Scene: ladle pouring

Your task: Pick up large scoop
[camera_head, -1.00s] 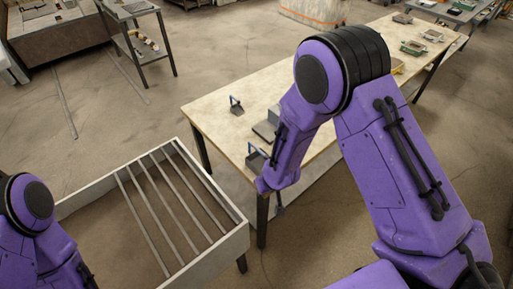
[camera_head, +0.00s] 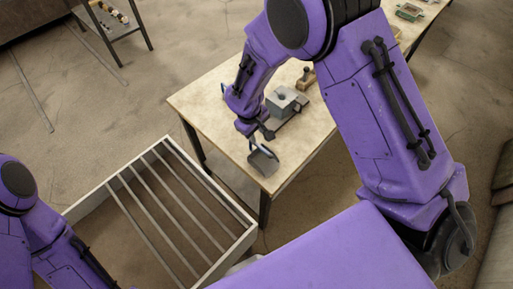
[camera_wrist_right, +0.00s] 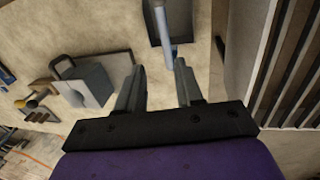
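The large scoop (camera_head: 263,162), a grey pan with a light blue-grey handle, lies near the front corner of the wooden table. In the right wrist view the scoop's dark pan (camera_wrist_right: 181,12) is at the top, and its handle (camera_wrist_right: 167,40) points down toward the gap between my fingers. My right gripper (camera_head: 256,134) is at the handle end of the scoop; it also shows in the right wrist view (camera_wrist_right: 159,68), with its fingers apart and nothing clearly held. My left arm is at the lower left, its gripper outside the view.
A grey box-like block (camera_head: 287,100) stands on the table (camera_head: 205,115) beside my right gripper, with a small wooden-handled item (camera_head: 306,78) behind. A slatted, light-walled frame (camera_head: 240,243) stands left of the table's front corner.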

